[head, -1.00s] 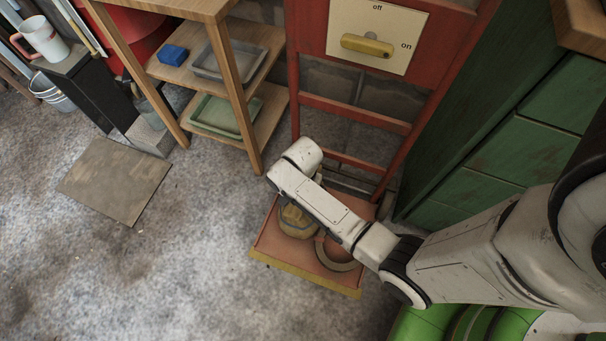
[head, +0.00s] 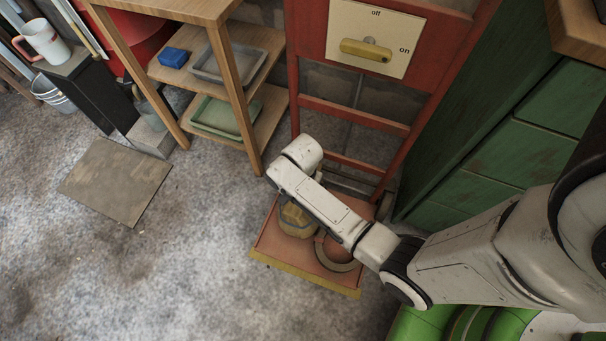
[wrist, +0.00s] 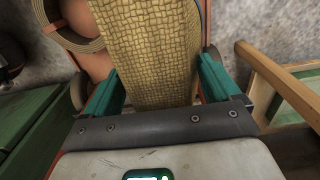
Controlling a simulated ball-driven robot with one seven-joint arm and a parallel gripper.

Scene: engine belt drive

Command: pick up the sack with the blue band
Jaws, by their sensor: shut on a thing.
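My gripper (wrist: 160,80) has its two teal fingers on either side of a tan woven sack (wrist: 150,45) and is shut on it. In the head view a yellowish sack (head: 296,220) with a darker band sits low on the orange tray (head: 275,245), partly behind my arm. My fingers are hidden by the arm in that view. I cannot tell whether the sack touches the tray.
A tan ring (head: 338,262) lies on the tray beside the sack. A red frame (head: 352,115) with an on/off panel rises behind. Green cabinets (head: 515,160) stand close on the right, a wooden shelf (head: 250,130) on the left. The floor in front is clear.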

